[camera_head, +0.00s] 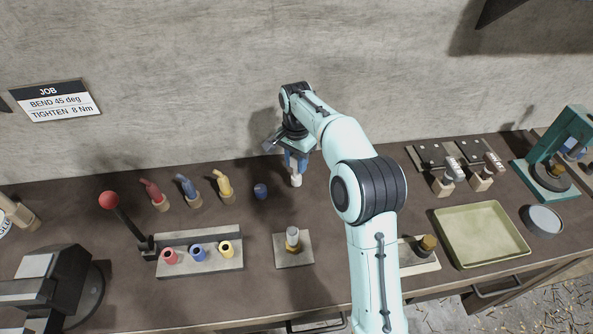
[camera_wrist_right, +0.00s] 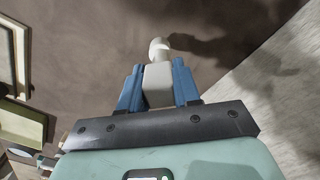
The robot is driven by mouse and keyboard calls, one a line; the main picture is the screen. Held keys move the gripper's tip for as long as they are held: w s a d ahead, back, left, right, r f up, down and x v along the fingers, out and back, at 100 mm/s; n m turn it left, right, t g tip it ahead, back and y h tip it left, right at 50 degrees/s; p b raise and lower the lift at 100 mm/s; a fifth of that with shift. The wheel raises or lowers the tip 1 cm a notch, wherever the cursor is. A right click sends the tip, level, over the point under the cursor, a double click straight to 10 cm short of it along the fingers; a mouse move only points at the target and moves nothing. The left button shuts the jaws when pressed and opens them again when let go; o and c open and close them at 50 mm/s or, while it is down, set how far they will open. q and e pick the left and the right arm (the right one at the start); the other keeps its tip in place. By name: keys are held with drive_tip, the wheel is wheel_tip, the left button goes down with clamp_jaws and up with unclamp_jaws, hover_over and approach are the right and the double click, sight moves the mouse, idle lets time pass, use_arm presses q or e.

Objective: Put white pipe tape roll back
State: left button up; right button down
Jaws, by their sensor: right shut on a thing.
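My right gripper (camera_head: 295,163) reaches down over the back middle of the bench, near the concrete wall. Its blue fingers (camera_wrist_right: 158,88) are shut on a small white piece, which I take as the white pipe tape roll (camera_head: 296,181). In the right wrist view a pale block sits between the fingers and a rounded white part (camera_wrist_right: 160,46) shows beyond their tips. The fingers hide part of the piece. I cannot tell whether it touches the bench. My left gripper is not in view.
A brass fitting with a white top (camera_head: 292,238) stands on a small plate in front. Colored-handled tools (camera_head: 187,189) stand left. A yellow-green tray (camera_head: 481,235) lies right.

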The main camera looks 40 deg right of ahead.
sight(297, 177)
drive_tip(key=f, duration=0.3)
drive_tip(key=shift+s+f, duration=0.2)
drive_tip(key=shift+s, duration=0.05)
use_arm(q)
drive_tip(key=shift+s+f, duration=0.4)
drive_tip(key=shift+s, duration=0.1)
use_arm(e)
drive_tip(key=shift+w, duration=0.1)
drive_tip(key=shift+f, duration=0.1)
drive_tip(key=c, duration=0.8)
unclamp_jaws()
wheel_tip(297, 177, up, 12)
drive_tip(key=shift+r+p, duration=0.1)
drive_tip(key=shift+p, duration=1)
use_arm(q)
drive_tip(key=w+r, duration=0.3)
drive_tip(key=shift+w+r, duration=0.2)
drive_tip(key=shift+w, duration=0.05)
